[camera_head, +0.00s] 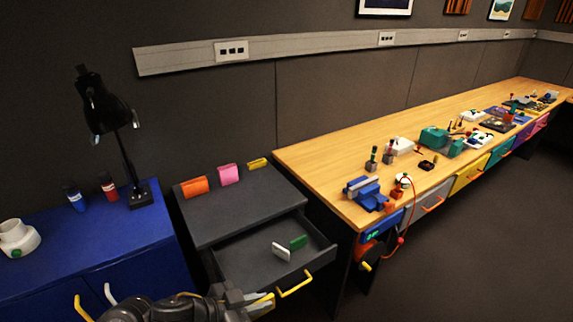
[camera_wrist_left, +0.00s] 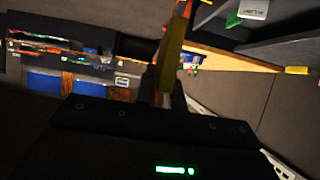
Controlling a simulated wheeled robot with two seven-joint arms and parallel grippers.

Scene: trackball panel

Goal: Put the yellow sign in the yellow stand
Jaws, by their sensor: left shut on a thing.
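The yellow sign (camera_head: 262,304) is in my left gripper (camera_head: 246,297), low in the head view, just in front of the open drawer. In the left wrist view the sign (camera_wrist_left: 173,50) stands up edge-on between the two fingers of the gripper (camera_wrist_left: 166,88). The yellow stand (camera_head: 257,163) is on top of the dark cabinet near its back edge, low and apart from the sign. It also shows at the right of the left wrist view (camera_wrist_left: 296,70). My right gripper is not in view.
The open drawer (camera_head: 322,254) holds a white sign (camera_head: 281,251) and a green sign (camera_head: 298,242). An orange piece (camera_head: 194,187) and a pink piece (camera_head: 229,174) stand left of the yellow stand. The cabinet top's front is clear. A wooden bench (camera_head: 330,150) is to the right.

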